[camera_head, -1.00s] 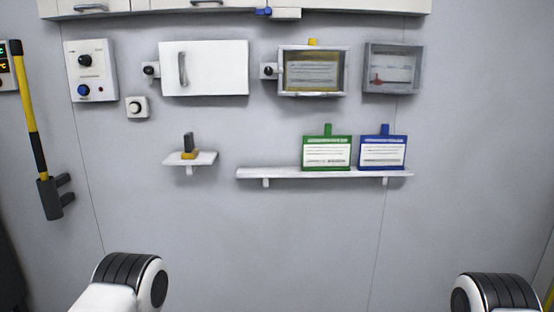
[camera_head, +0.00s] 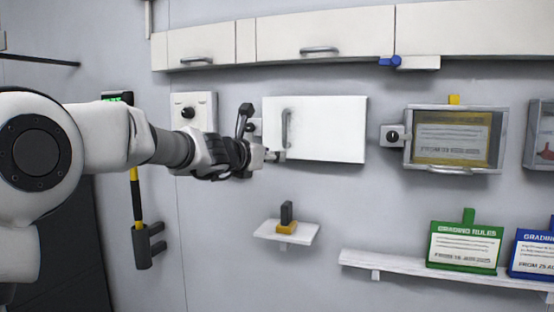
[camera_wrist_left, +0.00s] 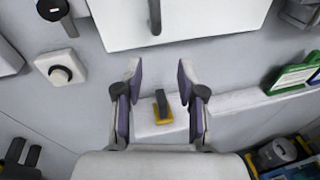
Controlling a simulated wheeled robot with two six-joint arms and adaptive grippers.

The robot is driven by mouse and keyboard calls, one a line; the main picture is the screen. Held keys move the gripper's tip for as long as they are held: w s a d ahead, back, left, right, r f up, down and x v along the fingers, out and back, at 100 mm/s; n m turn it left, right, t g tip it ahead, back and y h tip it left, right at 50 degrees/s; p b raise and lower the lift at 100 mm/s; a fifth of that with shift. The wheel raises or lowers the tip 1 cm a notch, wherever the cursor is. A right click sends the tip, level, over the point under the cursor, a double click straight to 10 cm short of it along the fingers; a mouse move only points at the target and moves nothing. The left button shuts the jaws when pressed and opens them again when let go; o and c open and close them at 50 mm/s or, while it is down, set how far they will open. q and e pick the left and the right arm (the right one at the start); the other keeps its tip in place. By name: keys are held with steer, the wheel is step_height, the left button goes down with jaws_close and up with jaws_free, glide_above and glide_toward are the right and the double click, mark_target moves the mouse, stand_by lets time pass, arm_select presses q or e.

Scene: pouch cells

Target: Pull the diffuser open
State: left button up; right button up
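A white rectangular panel (camera_head: 335,132) with a grey vertical handle (camera_head: 286,128) near its left edge is on the wall; it looks shut. I cannot tell for sure that it is the diffuser. The panel (camera_wrist_left: 205,18) and its handle (camera_wrist_left: 154,14) also show at the top of the left wrist view. My left gripper (camera_head: 272,155) is at the panel's lower left, just below the handle in the picture. In the left wrist view my left gripper (camera_wrist_left: 158,78) is open and empty, apart from the handle. My right gripper is out of view.
A small shelf (camera_head: 272,232) with a dark block on a yellow base (camera_head: 287,218) is below the panel. A knob box (camera_head: 392,137) and a framed window box (camera_head: 410,165) are to its right. Cabinets (camera_head: 320,35) run above. A longer shelf (camera_head: 400,264) holds signs.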

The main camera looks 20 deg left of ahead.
mark_target(283, 126)
arm_select(q)
steer(key=shift+n+t+h, duration=0.3)
steer(key=shift+n+t, duration=0.3)
steer(key=shift+t, duration=0.1)
steer(key=w+r+p, duration=0.1)
steer(key=r, duration=0.1)
steer(key=w+r+p, duration=0.1)
steer(key=r, duration=0.1)
steer(key=w+r+p, duration=0.1)
steer(key=r, duration=0.2)
steer(key=shift+w+d+r, duration=0.1)
steer(key=shift+w+d, duration=0.05)
steer(key=shift+d, duration=0.1)
steer(key=p+x, duration=0.1)
steer(key=x, duration=0.1)
steer(key=f+p+x, duration=0.1)
steer(key=x, duration=0.1)
steer(key=shift+w, duration=0.2)
steer(key=shift+w+f, duration=0.15)
steer(key=shift+s, duration=0.3)
steer(key=shift+c, duration=0.2)
steer(key=shift+s, duration=0.1)
jaws_close()
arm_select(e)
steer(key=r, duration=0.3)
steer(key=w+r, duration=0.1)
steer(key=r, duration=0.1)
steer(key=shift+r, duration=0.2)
